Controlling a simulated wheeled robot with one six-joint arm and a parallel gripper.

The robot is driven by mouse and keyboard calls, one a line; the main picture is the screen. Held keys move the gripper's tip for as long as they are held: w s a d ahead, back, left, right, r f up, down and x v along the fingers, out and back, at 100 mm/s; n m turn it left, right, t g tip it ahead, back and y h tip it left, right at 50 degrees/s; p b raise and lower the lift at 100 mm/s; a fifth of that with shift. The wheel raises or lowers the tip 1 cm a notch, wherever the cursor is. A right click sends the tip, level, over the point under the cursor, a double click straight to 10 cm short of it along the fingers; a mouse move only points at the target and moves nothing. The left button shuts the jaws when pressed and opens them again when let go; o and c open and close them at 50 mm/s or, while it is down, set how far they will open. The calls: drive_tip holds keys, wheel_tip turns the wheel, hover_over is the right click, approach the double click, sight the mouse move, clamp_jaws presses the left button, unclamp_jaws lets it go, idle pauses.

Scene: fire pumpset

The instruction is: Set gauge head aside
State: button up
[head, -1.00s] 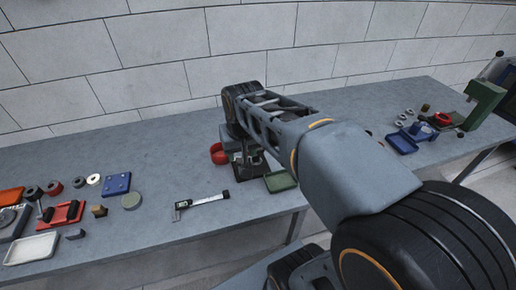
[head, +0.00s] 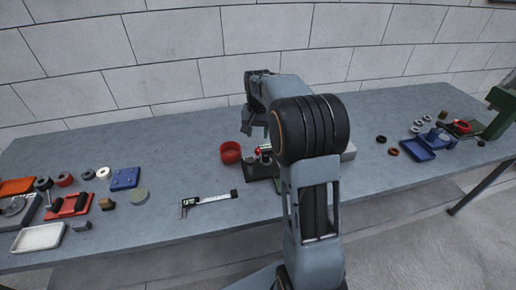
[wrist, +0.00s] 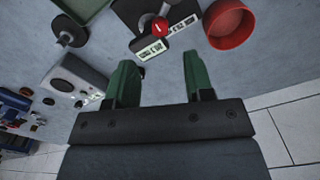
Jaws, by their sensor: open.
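The gauge head seems to be the small dark unit with a lit digital display (wrist: 153,50) and a red round button (wrist: 160,26), at the top of the wrist view. It sits at a dark stand, partly cut off by the frame; I cannot tell how it is held. In the head view its red spot (head: 258,151) shows, partly hidden by my arm. My gripper (wrist: 160,62) is open, with its green fingers apart and nothing between them. The display lies just beyond the fingertips, apparently untouched. In the head view my gripper (head: 254,124) is above the stand, partly hidden.
A red bowl (head: 230,152) stands close left of the stand. A grey box (wrist: 72,82) and a green tray (wrist: 88,8) are on the other side. A digital caliper (head: 208,203) lies in front. Bench space is clear behind the bowl and between the groups.

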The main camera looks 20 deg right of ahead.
sight(258, 149)
wheel_tip(258, 149, down, 8)
drive_tip(key=shift+r, duration=0.1)
idle(0.4)
clamp_jaws()
idle(0.3)
